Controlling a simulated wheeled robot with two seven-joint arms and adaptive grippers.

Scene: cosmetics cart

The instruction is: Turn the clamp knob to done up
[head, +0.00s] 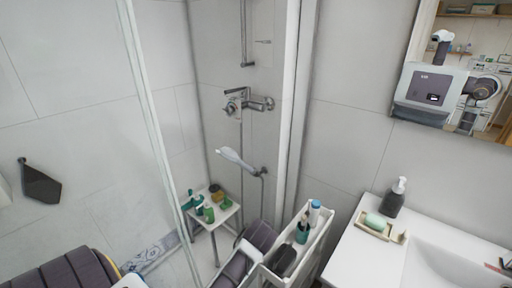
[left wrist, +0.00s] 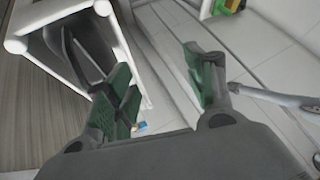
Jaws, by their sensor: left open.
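I cannot make out a clamp knob for certain in either view. A white cart (head: 318,246) stands at the bottom middle of the head view, beside the washbasin. In the left wrist view, my left gripper (left wrist: 163,88) is open, with green pads and nothing between its fingers. A white frame (left wrist: 118,45) with dark parts inside it is close by, left of the fingers. In the head view my left arm shows at the bottom, but its fingertips are not clearly seen. My right gripper is not in view.
A teal bottle (head: 302,232) and a blue-capped bottle (head: 315,212) stand in the cart. A stool (head: 226,213) holds several bottles in the shower. The washbasin (head: 385,262) is right of the cart, with a soap dispenser (head: 395,198). A glass panel edge (head: 152,120) stands left.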

